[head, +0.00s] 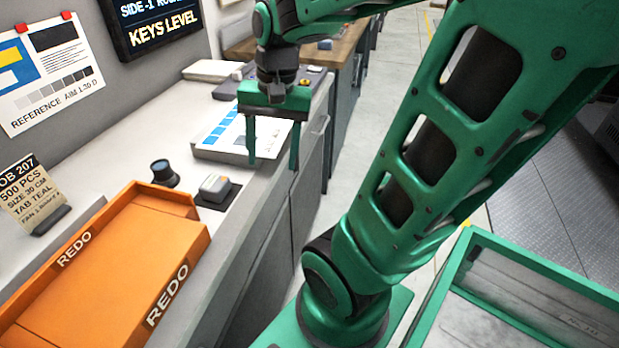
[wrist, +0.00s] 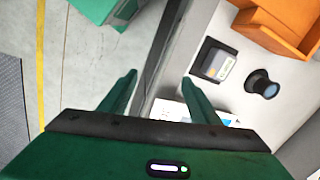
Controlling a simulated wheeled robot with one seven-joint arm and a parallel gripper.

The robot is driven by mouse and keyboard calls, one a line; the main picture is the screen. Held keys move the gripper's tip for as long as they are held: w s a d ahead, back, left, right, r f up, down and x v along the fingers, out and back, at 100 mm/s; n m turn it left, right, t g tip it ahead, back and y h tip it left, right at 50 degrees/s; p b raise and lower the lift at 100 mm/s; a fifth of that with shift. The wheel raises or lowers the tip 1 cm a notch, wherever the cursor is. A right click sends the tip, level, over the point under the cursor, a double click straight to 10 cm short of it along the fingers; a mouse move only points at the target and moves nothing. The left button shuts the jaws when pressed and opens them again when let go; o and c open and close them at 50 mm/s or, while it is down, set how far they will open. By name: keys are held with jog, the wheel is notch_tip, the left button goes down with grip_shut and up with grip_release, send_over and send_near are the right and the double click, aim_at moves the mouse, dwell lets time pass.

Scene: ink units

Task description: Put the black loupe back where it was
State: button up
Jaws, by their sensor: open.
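The black loupe (head: 164,172) stands on the light counter, behind a small grey and orange device on a dark pad and beside the orange tray. It also shows in the wrist view (wrist: 262,84), right of centre, with a bluish lens facing up. My gripper (head: 271,163) is open and empty. It hangs with its fingers down near the counter's front edge, by the stack of printed sheets (head: 235,140), to the right of the loupe. In the wrist view my gripper's fingers (wrist: 160,82) are spread wide, with the counter edge and floor between them.
The orange REDO tray (head: 190,232) fills the near counter. The small device (head: 215,186) sits between the loupe and the counter edge. A job card (head: 33,190) stands at the left. A green-rimmed bin (head: 470,243) is at lower right. Bare counter lies around the loupe.

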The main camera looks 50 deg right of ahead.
jog(key=s+d+f+n, duration=0.1)
jog(key=s+n, duration=0.1)
jog(key=s, duration=0.3)
jog(key=s+f+n+g, duration=0.1)
jog(key=s+f+n, duration=0.1)
jog(key=s, duration=0.2)
jog(key=shift+s+d+h, duration=0.3)
jog(key=shift+s+d, duration=0.05)
jog(key=shift+d, duration=0.05)
jog(key=shift+w+f, duration=0.3)
jog(key=shift+w, duration=0.4)
dwell(0.9)
